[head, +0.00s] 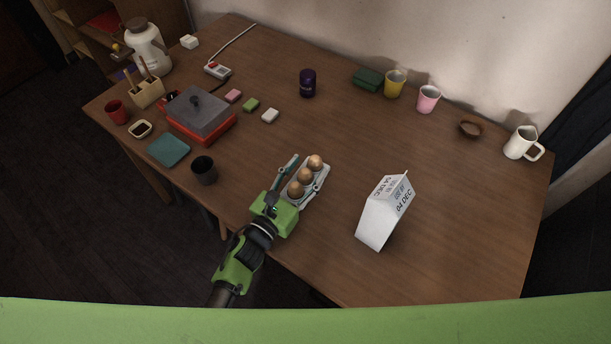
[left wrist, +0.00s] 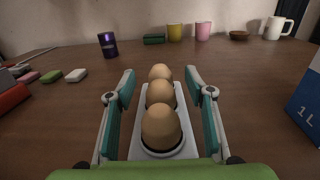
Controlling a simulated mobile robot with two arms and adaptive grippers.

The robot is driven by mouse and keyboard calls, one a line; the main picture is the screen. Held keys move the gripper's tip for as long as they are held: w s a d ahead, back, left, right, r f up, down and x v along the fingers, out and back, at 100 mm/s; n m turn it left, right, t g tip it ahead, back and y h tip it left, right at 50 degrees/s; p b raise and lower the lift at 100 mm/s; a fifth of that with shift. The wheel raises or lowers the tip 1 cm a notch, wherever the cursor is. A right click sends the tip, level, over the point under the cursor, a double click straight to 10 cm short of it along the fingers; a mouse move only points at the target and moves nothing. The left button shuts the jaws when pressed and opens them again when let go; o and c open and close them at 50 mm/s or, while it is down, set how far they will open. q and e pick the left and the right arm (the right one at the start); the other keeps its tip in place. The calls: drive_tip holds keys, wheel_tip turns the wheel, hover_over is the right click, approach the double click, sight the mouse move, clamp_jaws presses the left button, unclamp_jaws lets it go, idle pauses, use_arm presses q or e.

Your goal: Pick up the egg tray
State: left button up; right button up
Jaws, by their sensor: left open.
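The egg tray (head: 318,188) is a narrow pale grey tray holding three brown eggs (head: 305,176) in a row. It lies on the wooden table near its front edge. My left gripper (head: 304,173) is open, with one finger along each long side of the tray. In the left wrist view the tray (left wrist: 184,150) runs straight away from me, between the two teal fingers of the left gripper (left wrist: 163,85). Gaps show between the fingers and the tray sides. My right gripper does not show in either view.
A white carton (head: 380,222) stands right of the tray. A dark cup (head: 204,170) and a red box with a grey lid (head: 203,120) stand to the left. Behind are a purple can (head: 307,83), cups and a white mug (head: 519,143). The table's right middle is clear.

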use_arm(q)
drive_tip(key=c, duration=1.4)
drive_tip(key=shift+r, duration=0.1)
